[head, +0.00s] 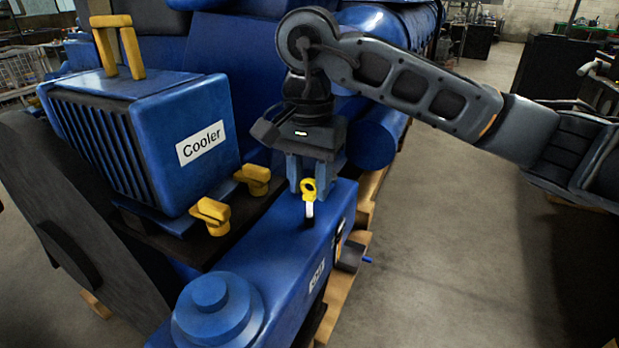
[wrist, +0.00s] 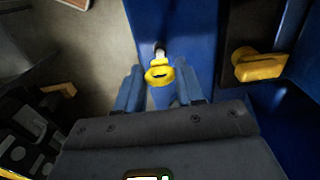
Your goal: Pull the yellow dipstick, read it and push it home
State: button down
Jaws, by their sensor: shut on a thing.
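The yellow dipstick (head: 309,186) stands upright at the top of the blue engine block (head: 262,245), its ring handle uppermost. Below the ring a short white stem runs down to a dark socket in the block. My gripper (head: 309,182) points down over it, with its blue fingers on either side of the handle, shut on it. In the wrist view the dipstick's yellow handle (wrist: 158,76) lies between the fingers of my gripper (wrist: 159,88). How far the stem sits inside the block is hidden, and no scale marks can be read.
A blue box labelled Cooler (head: 170,150) stands left of my gripper, with yellow clamps (head: 212,214) by its foot. A round blue cap (head: 212,310) rises from the block in front. Bare floor (head: 450,250) lies to the right.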

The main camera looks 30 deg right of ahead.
aim_at(310, 200)
notch_tip(310, 200, down, 4)
jog(key=b, duration=0.4)
jog(key=shift+r, duration=0.1)
jog(key=c, duration=0.7)
grip_release()
notch_tip(310, 200, up, 8)
jog(key=shift+f+b, duration=0.1)
jog(key=shift+b, duration=0.45)
